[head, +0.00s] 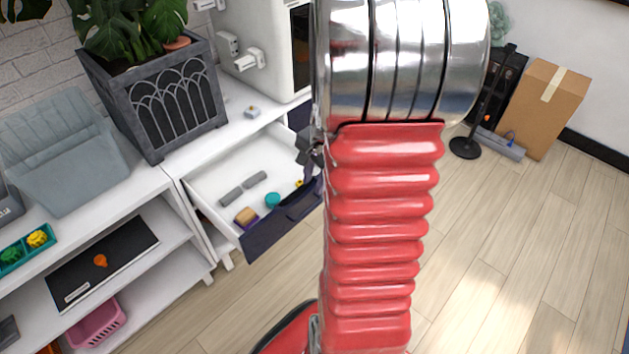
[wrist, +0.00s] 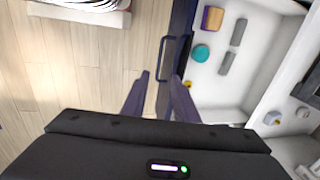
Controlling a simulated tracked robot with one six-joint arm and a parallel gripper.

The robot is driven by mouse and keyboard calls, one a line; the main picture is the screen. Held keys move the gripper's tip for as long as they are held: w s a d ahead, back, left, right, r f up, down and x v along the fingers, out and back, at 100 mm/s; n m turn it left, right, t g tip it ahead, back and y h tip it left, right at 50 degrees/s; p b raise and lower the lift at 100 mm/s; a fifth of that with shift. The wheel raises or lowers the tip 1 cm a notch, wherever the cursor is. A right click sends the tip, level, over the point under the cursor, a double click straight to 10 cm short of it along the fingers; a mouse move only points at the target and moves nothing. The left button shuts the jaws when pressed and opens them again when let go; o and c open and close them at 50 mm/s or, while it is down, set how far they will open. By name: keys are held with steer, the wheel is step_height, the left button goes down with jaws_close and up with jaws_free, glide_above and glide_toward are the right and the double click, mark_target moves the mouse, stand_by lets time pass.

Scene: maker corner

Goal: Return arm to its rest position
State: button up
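My gripper (wrist: 159,75) shows in the wrist view with its two dark fingers apart, a strip of floor visible between them and nothing held. It is at the open drawer's dark front (wrist: 179,45), with the right finger overlapping the front's edge in the picture; I cannot tell whether they touch. In the head view my red and chrome arm fills the middle and hides most of the gripper. The white drawer (head: 215,178) is pulled out and holds two grey cylinders (head: 232,197), a teal round piece (head: 272,200), a tan and purple block (head: 246,216) and a small yellow piece (head: 299,183).
A planter (head: 160,105) and a grey bin (head: 62,150) stand on the white cabinet top. A white machine (head: 260,50) stands behind the drawer. A cardboard box (head: 545,105) and a black stand (head: 465,148) are at the far right. The floor (head: 520,240) on the right is clear.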

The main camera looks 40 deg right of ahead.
stand_by(0.4)
steer(key=s+a+r+n+t, duration=0.1)
steer(key=s+a+r+n, duration=0.3)
steer(key=a+r+n, duration=0.4)
steer(key=s+a+r+n+t, duration=0.2)
steer(key=a+r+n, duration=0.7)
steer(key=a, duration=1)
step_height(320, 180, up, 3)
steer(key=shift+s+a+f+n, duration=0.15)
steer(key=shift+s+a+n, duration=0.2)
steer(key=shift+s, duration=0.5)
